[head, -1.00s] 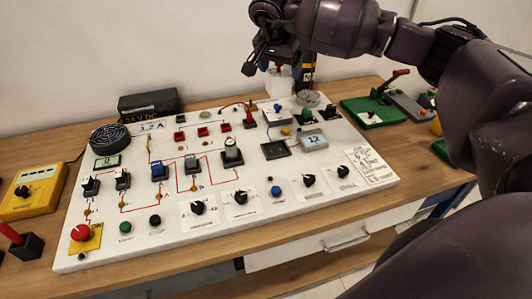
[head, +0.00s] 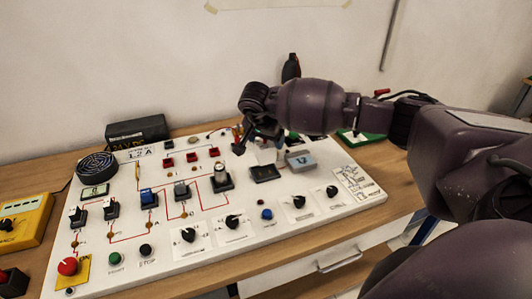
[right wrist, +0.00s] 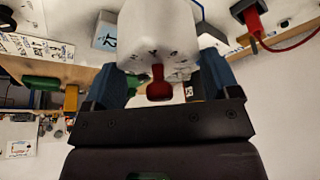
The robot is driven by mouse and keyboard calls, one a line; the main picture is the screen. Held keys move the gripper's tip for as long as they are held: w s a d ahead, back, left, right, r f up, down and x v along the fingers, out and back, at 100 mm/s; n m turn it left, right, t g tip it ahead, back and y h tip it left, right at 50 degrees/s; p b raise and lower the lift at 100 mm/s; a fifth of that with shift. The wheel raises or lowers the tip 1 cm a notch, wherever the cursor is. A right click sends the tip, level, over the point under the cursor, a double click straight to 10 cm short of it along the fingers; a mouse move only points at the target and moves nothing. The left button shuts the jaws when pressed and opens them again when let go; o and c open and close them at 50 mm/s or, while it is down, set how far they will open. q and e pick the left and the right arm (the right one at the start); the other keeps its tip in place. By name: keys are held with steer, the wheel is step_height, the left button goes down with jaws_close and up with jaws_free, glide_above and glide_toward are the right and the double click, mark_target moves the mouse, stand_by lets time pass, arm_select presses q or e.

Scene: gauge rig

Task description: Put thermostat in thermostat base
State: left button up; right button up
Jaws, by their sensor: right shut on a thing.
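The white block with a red knob and small marks around it, which looks like the thermostat (right wrist: 157,30), is between the two blue fingers of my right gripper (right wrist: 165,70) in the right wrist view. In the head view my right gripper (head: 258,138) is over the back right part of the white board and mostly hides the block. A dark square plate, possibly the thermostat base (head: 265,174), lies on the board just below the gripper in the picture. I cannot tell how high the block is above the board. My left gripper is not in view.
The white board (head: 205,255) carries switches, knobs and wires. A grey display box (head: 300,160) stands right of the dark plate. A yellow meter (head: 25,225) and a black box (head: 136,131) are beside and behind the board.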

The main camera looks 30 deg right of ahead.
mark_target(265, 151)
steer(key=shift+f, duration=2.75)
steer(key=shift+f, duration=0.1)
steer(key=o, duration=1)
steer(key=shift+a+r, duration=0.15)
steer(key=shift+r, duration=0.35)
steer(key=v, duration=1.1)
steer(key=shift+s, duration=0.15)
